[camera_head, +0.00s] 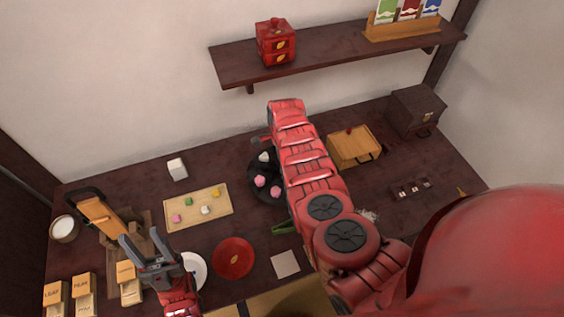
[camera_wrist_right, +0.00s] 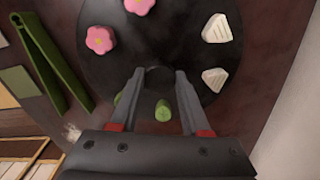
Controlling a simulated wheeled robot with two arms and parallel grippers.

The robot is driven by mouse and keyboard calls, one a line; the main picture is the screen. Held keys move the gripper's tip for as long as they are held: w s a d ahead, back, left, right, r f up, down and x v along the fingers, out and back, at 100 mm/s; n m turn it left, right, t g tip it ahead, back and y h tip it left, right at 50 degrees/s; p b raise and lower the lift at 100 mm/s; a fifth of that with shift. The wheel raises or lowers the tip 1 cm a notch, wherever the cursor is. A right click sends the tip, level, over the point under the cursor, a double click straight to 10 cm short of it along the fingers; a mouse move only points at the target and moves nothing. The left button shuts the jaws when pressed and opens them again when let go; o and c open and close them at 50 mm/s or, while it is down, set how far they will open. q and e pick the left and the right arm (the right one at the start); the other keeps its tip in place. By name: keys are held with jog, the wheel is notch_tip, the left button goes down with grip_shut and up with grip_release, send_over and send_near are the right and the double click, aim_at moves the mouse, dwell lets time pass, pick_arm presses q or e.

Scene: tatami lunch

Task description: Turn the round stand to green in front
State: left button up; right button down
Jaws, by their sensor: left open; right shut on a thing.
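The round stand (camera_head: 256,168) is a dark disc on the table, partly hidden by my right arm in the head view. In the right wrist view the stand (camera_wrist_right: 110,65) carries pink flower sweets (camera_wrist_right: 100,39) at upper left, white wedge-shaped pieces (camera_wrist_right: 217,28) at right and green pieces (camera_wrist_right: 162,110) near my gripper's base. In the head view the pink sweets are at the stand's front left, and the green ones are hidden. My right gripper (camera_wrist_right: 160,76) is shut on the dark central knob (camera_wrist_right: 158,80). My left gripper (camera_head: 152,250) is open and empty at the front left.
Green tongs (camera_head: 283,229) lie just in front of the stand, with a square tile (camera_head: 285,264) and a red plate (camera_head: 233,258) nearby. A tan board (camera_head: 227,213) with small sweets is left of it. A wooden box (camera_head: 352,148) stands to the right.

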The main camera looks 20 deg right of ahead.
jog(key=shift+s+a+f+m+b, duration=0.1)
jog(key=shift+m+b, duration=0.2)
jog(key=shift+m, duration=0.3)
jog(key=shift+f+m+b, duration=0.1)
jog(key=shift+m+b, duration=0.2)
jog(key=shift+m, duration=0.3)
jog(key=shift+m+b, duration=1.5)
jog(key=shift+m, duration=0.4)
jog(key=shift+m+b, duration=1)
jog(key=shift+m, duration=0.4)
jog(key=shift+m+b, duration=0.65)
jog(key=shift+m, duration=0.45)
jog(key=shift+r+m+b, duration=0.15)
jog(key=shift+m+b, duration=0.15)
jog(key=shift+m, duration=0.3)
jog(key=shift+c, duration=1.8)
grip_release()
